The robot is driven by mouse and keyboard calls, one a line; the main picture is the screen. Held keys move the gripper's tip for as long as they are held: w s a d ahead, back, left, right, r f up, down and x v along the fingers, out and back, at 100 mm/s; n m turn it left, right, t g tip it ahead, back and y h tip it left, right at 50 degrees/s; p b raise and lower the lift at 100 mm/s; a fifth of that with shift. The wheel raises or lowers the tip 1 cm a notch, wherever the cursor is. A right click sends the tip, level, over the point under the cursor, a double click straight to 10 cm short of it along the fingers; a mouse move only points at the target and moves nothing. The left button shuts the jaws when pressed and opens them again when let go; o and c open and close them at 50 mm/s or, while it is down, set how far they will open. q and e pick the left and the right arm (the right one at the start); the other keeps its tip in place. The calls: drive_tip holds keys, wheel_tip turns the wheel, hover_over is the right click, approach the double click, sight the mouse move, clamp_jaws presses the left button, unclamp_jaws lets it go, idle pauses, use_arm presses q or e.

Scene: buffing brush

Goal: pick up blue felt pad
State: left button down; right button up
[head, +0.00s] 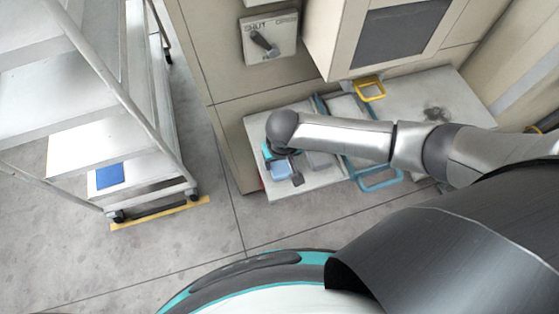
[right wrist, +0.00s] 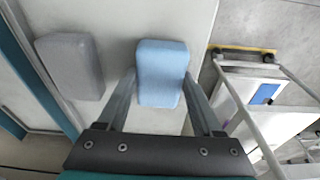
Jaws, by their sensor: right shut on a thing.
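The blue felt pad (head: 281,170) is a light blue rounded block over the left end of the pale bench top (head: 258,126). My right gripper (right wrist: 161,92) has one finger on each side of the pad (right wrist: 162,68) and is shut on it. In the head view the right gripper (head: 283,172) is partly hidden under my wrist. I cannot tell whether the pad touches the bench top. My left gripper is not in view.
A grey pad (right wrist: 70,66) lies beside the blue one. A blue-handled frame (head: 380,180) and a yellow handle (head: 370,90) are farther right. A shelf cart (head: 140,160) with a flat blue square (head: 110,176) stands left, with bare floor between. A cabinet (head: 225,65) rises behind.

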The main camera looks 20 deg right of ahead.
sight(280, 162)
drive_tip(key=shift+r, duration=0.1)
drive_tip(key=shift+r+b, duration=0.1)
drive_tip(key=shift+b, duration=0.2)
wheel_tip(280, 162, up, 20)
drive_tip(key=p, duration=0.6)
drive_tip(key=shift+p, duration=0.3)
